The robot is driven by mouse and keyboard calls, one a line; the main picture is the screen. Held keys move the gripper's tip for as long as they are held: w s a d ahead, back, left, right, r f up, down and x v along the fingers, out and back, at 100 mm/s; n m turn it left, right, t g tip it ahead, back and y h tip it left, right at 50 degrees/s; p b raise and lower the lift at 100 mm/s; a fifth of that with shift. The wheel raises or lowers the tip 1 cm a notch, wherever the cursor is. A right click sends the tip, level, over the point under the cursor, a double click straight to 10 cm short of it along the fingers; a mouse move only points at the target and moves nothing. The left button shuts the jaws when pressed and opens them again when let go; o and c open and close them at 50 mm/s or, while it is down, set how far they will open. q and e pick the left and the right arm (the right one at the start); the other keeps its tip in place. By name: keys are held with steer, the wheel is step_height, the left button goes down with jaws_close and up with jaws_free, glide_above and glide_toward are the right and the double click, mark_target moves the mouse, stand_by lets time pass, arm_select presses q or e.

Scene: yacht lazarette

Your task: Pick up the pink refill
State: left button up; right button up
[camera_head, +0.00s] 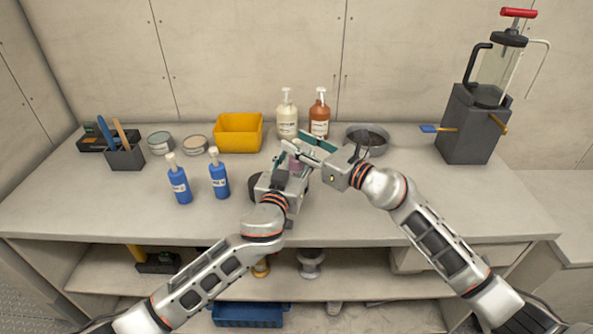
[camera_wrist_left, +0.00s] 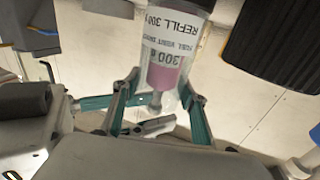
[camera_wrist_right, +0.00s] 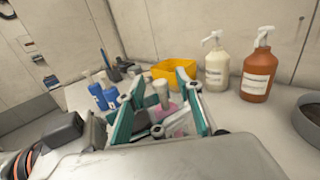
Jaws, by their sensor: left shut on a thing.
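The pink refill (camera_wrist_left: 172,55) is a clear labelled bottle with pink contents and a pale nozzle. In the left wrist view it sits between the teal fingers of my left gripper (camera_wrist_left: 157,108), which is shut on it. In the head view the refill (camera_head: 296,162) is small and partly hidden by both grippers. My right gripper (camera_head: 307,147) is beside it. In the right wrist view the right gripper's fingers (camera_wrist_right: 160,105) are spread apart, with the refill's nozzle and pink body (camera_wrist_right: 164,104) showing between them; I cannot tell whether they touch it.
Behind the grippers stand a cream pump bottle (camera_head: 287,118), a brown-orange pump bottle (camera_head: 319,118) and a yellow bin (camera_head: 239,133). A grey round pan (camera_head: 372,139) is to the right. Two blue bottles (camera_head: 178,182) (camera_head: 219,176) stand left. The bench front right is clear.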

steer(key=shift+w+a, duration=0.35)
steer(key=shift+a, duration=0.05)
jaws_close()
steer(key=shift+r, duration=0.1)
step_height(320, 180, up, 18)
stand_by(0.3)
